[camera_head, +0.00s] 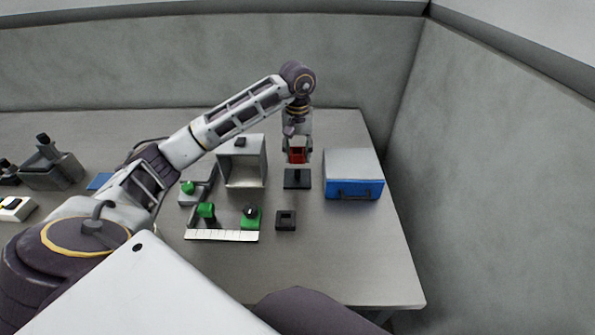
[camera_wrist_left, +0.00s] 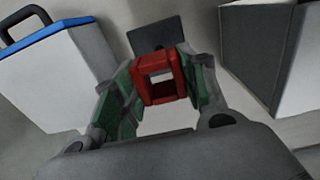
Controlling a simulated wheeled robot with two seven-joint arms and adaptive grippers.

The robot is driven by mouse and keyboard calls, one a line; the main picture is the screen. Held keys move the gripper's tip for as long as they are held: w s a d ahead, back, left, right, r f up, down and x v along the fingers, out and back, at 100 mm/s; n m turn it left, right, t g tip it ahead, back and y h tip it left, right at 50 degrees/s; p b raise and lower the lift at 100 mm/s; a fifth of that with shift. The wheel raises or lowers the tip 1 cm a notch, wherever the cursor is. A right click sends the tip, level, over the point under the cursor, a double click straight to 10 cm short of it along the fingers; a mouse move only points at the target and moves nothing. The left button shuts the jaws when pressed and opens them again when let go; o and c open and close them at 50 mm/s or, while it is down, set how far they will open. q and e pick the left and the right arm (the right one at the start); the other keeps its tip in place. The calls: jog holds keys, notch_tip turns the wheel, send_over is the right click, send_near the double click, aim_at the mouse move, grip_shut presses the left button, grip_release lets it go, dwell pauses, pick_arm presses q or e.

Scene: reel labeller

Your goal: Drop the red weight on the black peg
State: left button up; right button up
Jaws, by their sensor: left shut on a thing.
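The red weight (camera_head: 297,155) is a small red block with a square hole through it, which shows clearly in the left wrist view (camera_wrist_left: 158,78). My left gripper (camera_head: 297,150) is shut on it and holds it above the black peg (camera_head: 297,178), a dark square base with a short upright post. In the left wrist view the dark base (camera_wrist_left: 157,37) shows just beyond the weight. The post is not clear there, so I cannot tell whether the hole lines up with it. My right gripper is not in view.
A blue and white box (camera_head: 352,188) with a handle stands right of the peg. A grey open-front box (camera_head: 243,175) stands to its left. A small black square block (camera_head: 286,220) and green parts (camera_head: 251,218) lie nearer. The right front of the table (camera_head: 350,260) is clear.

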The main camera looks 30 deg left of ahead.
aim_at(297, 170)
pick_arm(q)
jog(key=shift+f, duration=1.85)
jog(key=shift+f, duration=1.85)
jog(key=shift+f, duration=0.1)
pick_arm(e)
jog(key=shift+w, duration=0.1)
pick_arm(q)
jog(key=o, duration=1.2)
jog(key=shift+o, duration=0.2)
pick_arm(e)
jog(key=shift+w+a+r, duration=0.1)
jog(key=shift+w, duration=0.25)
